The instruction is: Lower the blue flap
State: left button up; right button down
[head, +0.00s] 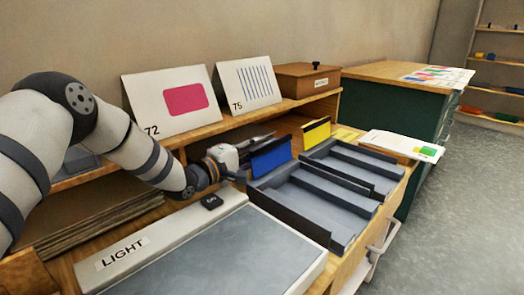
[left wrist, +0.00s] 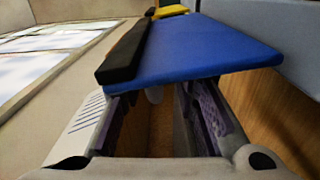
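The blue flap (head: 271,157) stands raised and tilted at the back of the left grey tray (head: 292,207). In the left wrist view the flap (left wrist: 205,50) fills the upper middle, with a black strip (left wrist: 127,50) along one side. My left gripper (head: 256,142) is at the flap's left end and partly behind it. In the wrist view its two fingers (left wrist: 158,97) are spread apart with nothing between them. Their tips reach the flap's near edge and are partly hidden by it; I cannot tell whether they touch. My right gripper is not in view.
A yellow flap (head: 317,133) stands raised behind the tray to the right. A light panel (head: 215,255) lies in front. Cards 72 (head: 150,105) and 75 (head: 230,85) and a wooden box (head: 308,80) stand on the shelf behind. Papers (head: 400,145) lie at the right.

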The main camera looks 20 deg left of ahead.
pick_arm(q)
jog(key=shift+w+d+r, duration=0.15)
jog(key=shift+w+d, duration=0.05)
jog(key=shift+w, duration=0.5)
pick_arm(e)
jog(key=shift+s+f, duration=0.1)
pick_arm(q)
jog(key=shift+c, duration=0.5)
grip_shut()
